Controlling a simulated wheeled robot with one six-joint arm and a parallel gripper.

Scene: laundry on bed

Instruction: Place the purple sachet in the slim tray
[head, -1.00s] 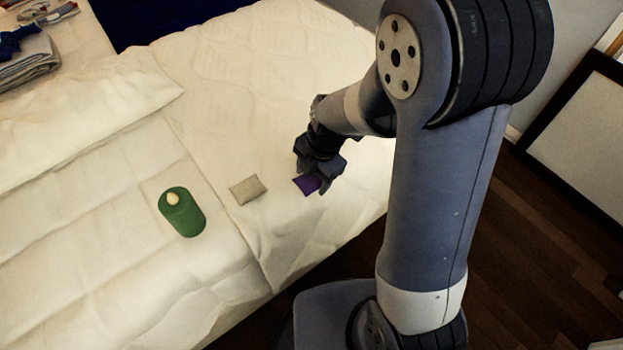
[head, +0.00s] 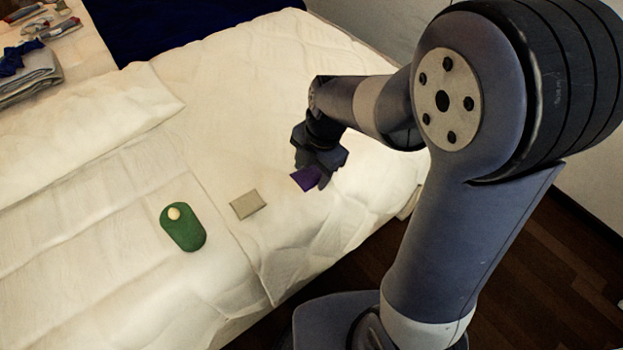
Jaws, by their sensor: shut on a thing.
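The purple sachet (head: 305,179) is a small flat square, seen near the bed's right side. My gripper (head: 320,172) is shut on it from above, and the fingers hide its right part. I cannot tell whether the sachet still touches the sheet. A green tray with rounded ends (head: 184,232), narrow and shallow, lies on the bed to the left. It looks like the slim tray. A small pale round thing (head: 174,213) sits at its far end, and the rest of it looks bare.
A beige square sachet (head: 245,204) lies on the sheet between the green tray and my gripper. A folded white cover (head: 85,125) is at the left. Folded grey cloth (head: 28,77) and small items are at the far left. The bed's front edge is close by.

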